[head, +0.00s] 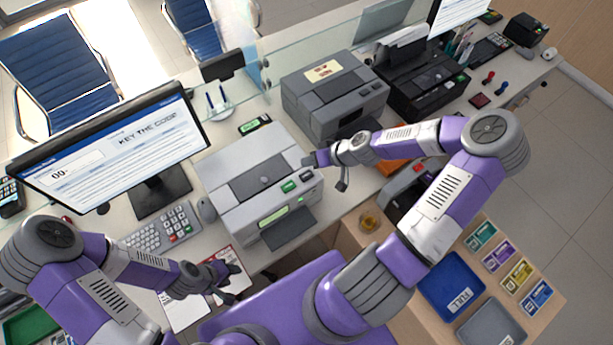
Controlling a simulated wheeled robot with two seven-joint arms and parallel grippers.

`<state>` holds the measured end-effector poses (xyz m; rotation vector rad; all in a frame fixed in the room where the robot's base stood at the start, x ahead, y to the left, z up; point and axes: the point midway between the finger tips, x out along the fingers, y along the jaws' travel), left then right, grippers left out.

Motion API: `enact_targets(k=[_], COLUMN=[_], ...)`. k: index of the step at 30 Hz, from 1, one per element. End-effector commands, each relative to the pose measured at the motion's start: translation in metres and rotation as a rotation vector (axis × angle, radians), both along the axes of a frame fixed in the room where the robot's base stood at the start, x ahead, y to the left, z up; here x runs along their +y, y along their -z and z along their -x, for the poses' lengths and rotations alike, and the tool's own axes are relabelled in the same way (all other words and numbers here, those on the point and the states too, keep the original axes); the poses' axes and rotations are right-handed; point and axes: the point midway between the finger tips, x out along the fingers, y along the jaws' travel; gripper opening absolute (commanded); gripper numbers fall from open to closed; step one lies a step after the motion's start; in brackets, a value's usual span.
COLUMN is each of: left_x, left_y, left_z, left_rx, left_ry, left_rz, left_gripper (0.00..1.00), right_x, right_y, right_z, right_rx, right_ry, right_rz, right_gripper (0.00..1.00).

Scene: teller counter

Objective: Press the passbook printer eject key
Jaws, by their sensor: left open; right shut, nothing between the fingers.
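The grey printer (235,205), which looks like the passbook printer, stands on the counter in the middle of the head view. Its front panel has a green key (289,187), a dark key (306,176) and a lit green display (273,217). The key labels are too small to read. My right gripper (311,160) is shut and empty, at the printer's right end, close to the dark key; I cannot tell whether it touches the printer. My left gripper (232,283) is open and empty, low at the counter's front edge near a paper form (190,310).
A second grey machine (335,95) and a black printer (425,85) stand behind to the right. A glass screen (310,65) runs along the back. A blue tray (452,287) lies at lower right.

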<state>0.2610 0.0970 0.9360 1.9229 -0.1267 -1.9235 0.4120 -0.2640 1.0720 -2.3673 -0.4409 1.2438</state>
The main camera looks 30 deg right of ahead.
Motion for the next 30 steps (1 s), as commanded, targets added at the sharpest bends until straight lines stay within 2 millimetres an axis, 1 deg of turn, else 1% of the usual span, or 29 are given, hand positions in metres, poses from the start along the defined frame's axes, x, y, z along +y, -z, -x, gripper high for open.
enact_targets(k=[1, 3, 9, 13, 30], left_x=[0.000, 0.000, 0.000, 0.000, 0.000], left_y=[0.014, 0.023, 0.038, 0.040, 0.038], left_z=[0.000, 0.000, 0.000, 0.000, 0.000], left_rx=[0.000, 0.000, 0.000, 0.000, 0.000], left_ry=[0.000, 0.000, 0.000, 0.000, 0.000], left_rz=[0.000, 0.000, 0.000, 0.000, 0.000], left_gripper=[0.43, 0.43, 0.43, 0.43, 0.43], right_x=[0.000, 0.000, 0.000, 0.000, 0.000], right_y=[0.014, 0.024, 0.044, 0.047, 0.046], right_z=[0.000, 0.000, 0.000, 0.000, 0.000], right_rx=[0.000, 0.000, -0.001, -0.001, -0.001], right_ry=[0.000, -0.001, 0.001, 0.001, 0.000], right_rz=[0.000, 0.001, 0.000, 0.000, 0.000], right_gripper=[0.00, 0.00, 0.00, 0.00, 0.00])
